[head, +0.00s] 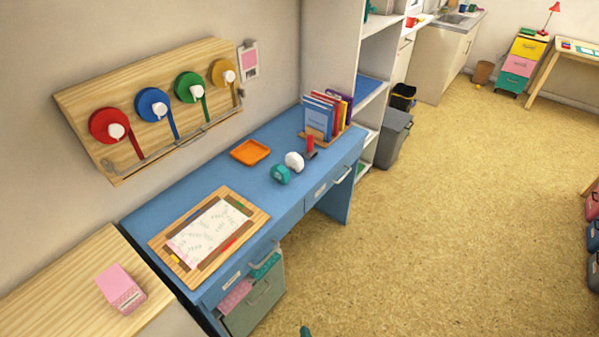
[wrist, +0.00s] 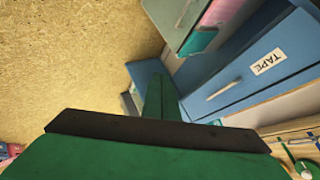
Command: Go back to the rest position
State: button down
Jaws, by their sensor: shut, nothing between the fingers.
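My gripper (wrist: 155,75) shows in the wrist view as green fingers pressed together, beyond a dark bar and a green body. It is shut and empty, in the air over the tan floor beside the blue desk. A blue drawer front with a TAPE label (wrist: 268,62) is to its right in that view. In the head view only a small dark green tip (head: 306,331) shows at the bottom edge, and it looks like part of my arm. The rest of the arm is out of frame there.
The blue desk (head: 228,172) holds a clipboard board (head: 160,243), orange tray (head: 250,152), teal item (head: 281,174), white item (head: 294,161) and books. The floor (head: 450,220) to the right is clear.

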jog(key=s+a+r+n+t+h, duration=0.1)
jog(key=s+r+n+t, duration=0.4)
jog(key=s+r, duration=1.4)
jog(key=shift+a+r+n+h, duration=0.3)
jog(key=shift+a+r+n, duration=0.15)
jog(key=shift+r+n, duration=0.5)
